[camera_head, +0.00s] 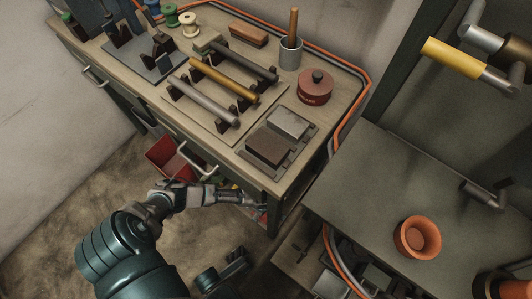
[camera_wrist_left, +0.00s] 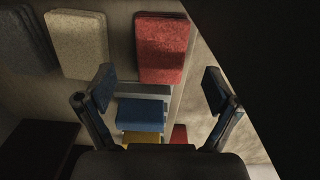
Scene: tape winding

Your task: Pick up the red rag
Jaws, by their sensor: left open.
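A red rag (camera_wrist_left: 162,48) shows in the left wrist view, hanging or lying flat at the upper middle, beside a cream rag (camera_wrist_left: 77,45). My left gripper (camera_wrist_left: 160,88) is open, its two fingers spread below the red rag in the picture and apart from it, with nothing between the tips. In the head view my left arm reaches under the workbench from the lower left, and the gripper (camera_head: 238,197) is partly hidden by the bench edge. The red rag is not clearly visible in the head view.
A grey cloth (camera_wrist_left: 20,40) lies left of the cream rag. Blue (camera_wrist_left: 140,115), yellow and red pieces lie lower down. In the head view, the bench top (camera_head: 215,135) with rods overhangs my gripper, and a red bin (camera_head: 168,158) stands beside the arm.

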